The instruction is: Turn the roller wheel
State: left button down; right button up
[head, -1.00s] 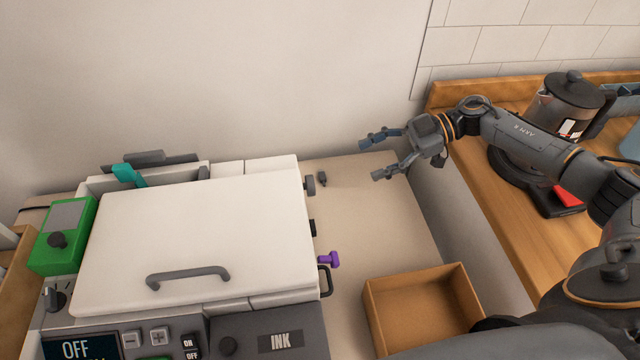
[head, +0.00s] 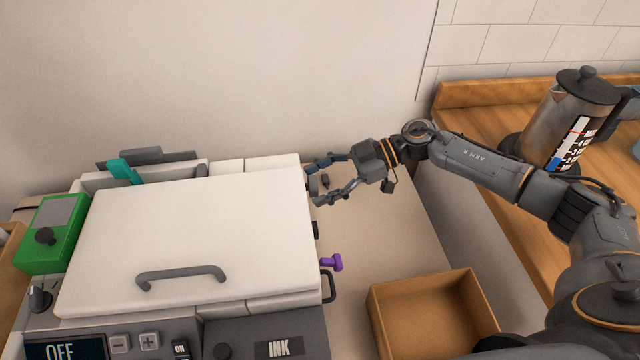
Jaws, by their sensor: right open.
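A white printing machine (head: 190,235) with a closed lid and a grey handle stands at the left. On its right side are several small parts: a purple knob (head: 331,262) near the front and a dark grey wheel-like knob near the back, now largely hidden by my fingers. A small dark peg (head: 325,181) shows between the fingers. I cannot tell for certain which part is the roller wheel. My right gripper (head: 314,183) is open, its fingertips close to the machine's back right side, around the dark knob; contact cannot be told. My left gripper is out of view.
An open, empty cardboard box (head: 430,315) sits right of the machine. A wooden counter at the right holds a kettle (head: 570,120), close behind my right arm. A green box (head: 52,235) is at the machine's left.

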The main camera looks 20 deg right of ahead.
jog(key=c, duration=1.1)
jog(key=shift+s+f+n+t+p, duration=0.1)
jog(key=shift+s+n+t+p, duration=0.05)
jog(key=shift+n+t+p, duration=0.8)
jog(key=shift+s+n+t+p, duration=0.15)
jog(key=shift+n+t+p, duration=0.45)
jog(key=shift+n, duration=0.65)
jog(key=shift+c, duration=0.2)
jog(key=shift+a+h, duration=0.1)
jog(key=shift+h, duration=0.2)
